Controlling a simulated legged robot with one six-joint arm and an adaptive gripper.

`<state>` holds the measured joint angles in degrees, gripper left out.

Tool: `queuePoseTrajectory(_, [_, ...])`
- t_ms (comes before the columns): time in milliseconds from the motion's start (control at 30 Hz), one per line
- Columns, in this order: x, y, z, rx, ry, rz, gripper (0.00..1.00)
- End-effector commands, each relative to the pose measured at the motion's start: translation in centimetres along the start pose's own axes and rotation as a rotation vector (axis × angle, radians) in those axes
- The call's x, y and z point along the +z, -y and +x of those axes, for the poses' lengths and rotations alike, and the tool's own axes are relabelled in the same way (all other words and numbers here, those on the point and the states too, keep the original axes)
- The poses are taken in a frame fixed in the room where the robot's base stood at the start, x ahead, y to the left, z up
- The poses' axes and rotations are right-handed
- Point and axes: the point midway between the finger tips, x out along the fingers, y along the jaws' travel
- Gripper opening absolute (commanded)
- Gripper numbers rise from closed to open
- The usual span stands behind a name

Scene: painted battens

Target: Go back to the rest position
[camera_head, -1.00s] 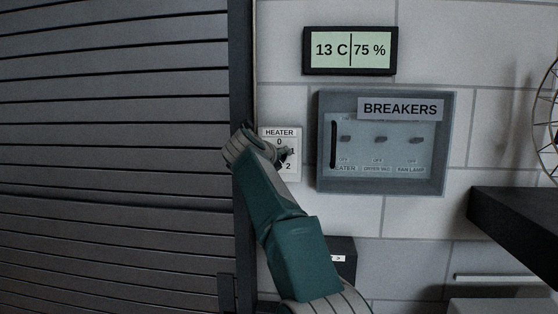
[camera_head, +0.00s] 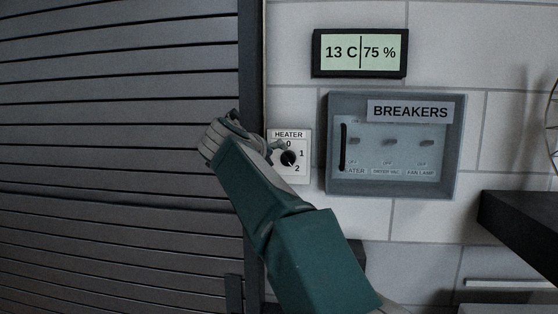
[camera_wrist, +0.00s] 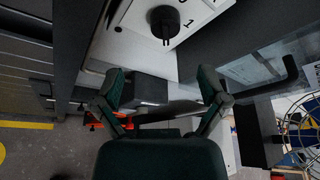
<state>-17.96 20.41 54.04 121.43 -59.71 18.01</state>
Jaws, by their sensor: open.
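My gripper (camera_wrist: 165,95) is open and empty in the wrist view, its two fingers spread apart. The white heater panel (camera_head: 302,172) is on the wall, marked 0, 1 and 2, with a round black knob (camera_head: 288,158). The knob also shows in the wrist view (camera_wrist: 165,22), beyond the fingertips and apart from them. In the head view my arm reaches up to the left of the panel, and the gripper's end (camera_head: 272,147) is partly hidden behind my wrist, near the panel's left edge.
A grey breaker box (camera_head: 455,150) with several switches is right of the heater panel. A display (camera_head: 360,53) above it reads 13 C and 75 %. A dark slatted shutter (camera_head: 110,150) fills the left. A dark shelf (camera_head: 520,220) juts out at the right.

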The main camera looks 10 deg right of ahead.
Motion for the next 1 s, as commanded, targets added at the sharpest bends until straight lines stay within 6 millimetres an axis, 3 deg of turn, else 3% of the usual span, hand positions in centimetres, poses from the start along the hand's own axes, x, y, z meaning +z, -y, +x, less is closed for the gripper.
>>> queuePoseTrajectory(167, [0.0, 0.0, -1.7, 0.000, 0.001, -0.001, 0.92])
queuePoseTrajectory(500, [0.0, 0.0, -1.9, -0.002, 0.002, -0.002, 0.92])
queuePoseTrajectory(633, [0.4, 1.9, -2.3, -0.046, 0.071, -0.060, 0.92])
queuePoseTrajectory(833, [1.7, 7.0, -5.0, -0.194, 0.360, -0.387, 0.92])
queuePoseTrajectory(1000, [0.7, 7.2, -8.6, -0.252, 0.592, -0.764, 0.92])
